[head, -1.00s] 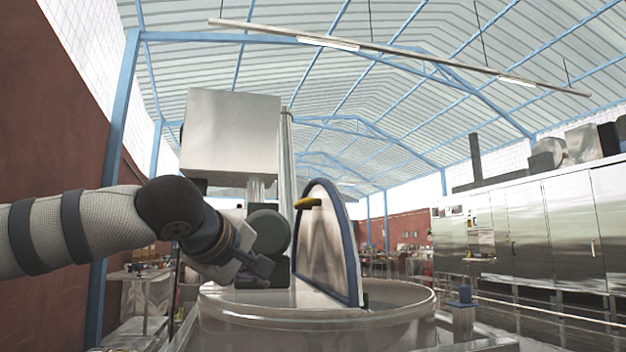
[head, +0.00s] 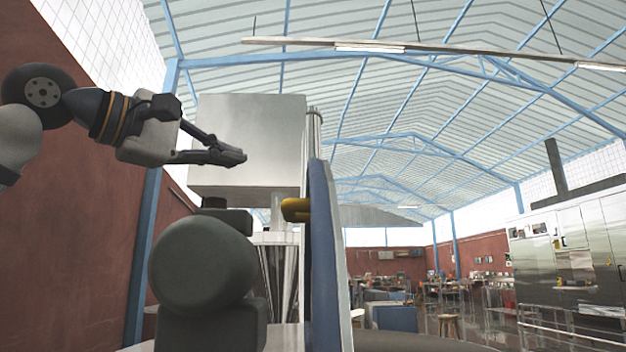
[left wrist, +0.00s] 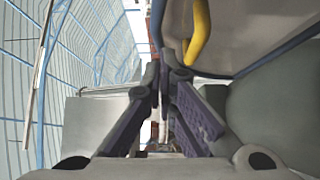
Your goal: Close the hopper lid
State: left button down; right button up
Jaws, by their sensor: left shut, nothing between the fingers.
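The hopper lid (head: 326,260) stands upright, almost edge-on in the head view, with a blue rim and a yellow handle (head: 295,209) on its left side. My left gripper (head: 241,156) is shut and empty, up and left of the handle and in front of the silver box. In the left wrist view the closed fingers (left wrist: 160,75) are apart from the yellow handle (left wrist: 199,30), which shows at the top, with the lid's panel (left wrist: 245,30) beside it. My right gripper is not in view.
A dark grey round motor-like part (head: 203,266) stands left of the lid, below my left gripper. A large silver box (head: 248,145) and a metal column (head: 313,135) rise behind. Steel cabinets (head: 570,250) stand far right. Air above the lid is clear.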

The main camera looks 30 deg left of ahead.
pick_arm(q)
jog(key=shift+w+d, duration=0.2)
jog(key=shift+w, duration=0.1)
jog(key=shift+s+d+x, duration=0.1)
jog(key=shift+d+x, duration=0.35)
jog(key=shift+x, duration=1.35)
jog(key=shift+s+d+x, duration=0.1)
jog(key=shift+d+x, duration=0.3)
jog(key=shift+x, duration=1.4)
jog(key=shift+s+d+x, duration=0.1)
jog(key=shift+d+x, duration=0.35)
jog(key=shift+x, duration=1.35)
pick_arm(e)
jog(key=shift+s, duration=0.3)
